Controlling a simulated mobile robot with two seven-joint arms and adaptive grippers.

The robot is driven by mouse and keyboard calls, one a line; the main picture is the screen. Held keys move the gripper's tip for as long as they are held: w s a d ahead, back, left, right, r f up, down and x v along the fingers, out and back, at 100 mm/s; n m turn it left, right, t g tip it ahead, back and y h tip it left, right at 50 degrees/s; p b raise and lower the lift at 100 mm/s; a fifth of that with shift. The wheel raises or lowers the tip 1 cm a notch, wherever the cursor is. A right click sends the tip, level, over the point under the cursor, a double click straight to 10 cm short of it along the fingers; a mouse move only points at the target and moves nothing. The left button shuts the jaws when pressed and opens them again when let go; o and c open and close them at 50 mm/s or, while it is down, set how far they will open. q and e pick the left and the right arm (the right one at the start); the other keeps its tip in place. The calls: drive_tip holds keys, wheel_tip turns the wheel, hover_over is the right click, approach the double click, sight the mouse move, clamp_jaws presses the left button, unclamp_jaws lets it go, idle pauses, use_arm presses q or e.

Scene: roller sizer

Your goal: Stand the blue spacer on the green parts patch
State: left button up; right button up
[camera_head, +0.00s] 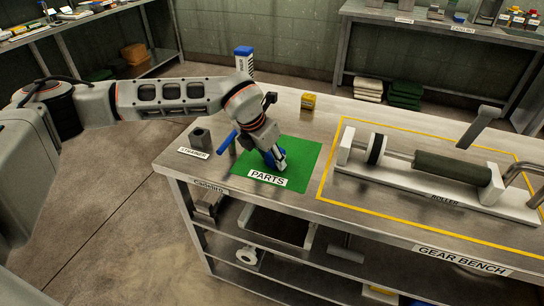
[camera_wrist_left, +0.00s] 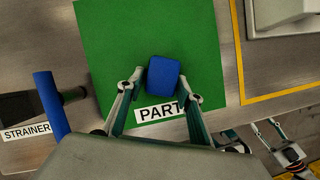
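The blue spacer (camera_head: 269,157) is on the green parts patch (camera_head: 305,153), partly hidden by my left gripper (camera_head: 281,163) in the head view. In the left wrist view the spacer (camera_wrist_left: 163,76) stands on the green patch (camera_wrist_left: 115,45) just above the PARTS label. The left gripper's fingertips (camera_wrist_left: 161,76) are on either side of it, with a narrow gap at its left side; contact on the right is hard to judge. My right gripper (camera_wrist_left: 263,124) shows small at the lower right of the wrist view, its fingers apart and empty.
The roller assembly (camera_head: 450,168) lies inside yellow tape at right.

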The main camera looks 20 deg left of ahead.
idle(0.3)
use_arm(q)
drive_tip(key=shift+r, duration=0.25)
drive_tip(key=p+v, duration=0.1)
drive_tip(key=v, duration=1.1)
drive_tip(key=shift+f, duration=0.1)
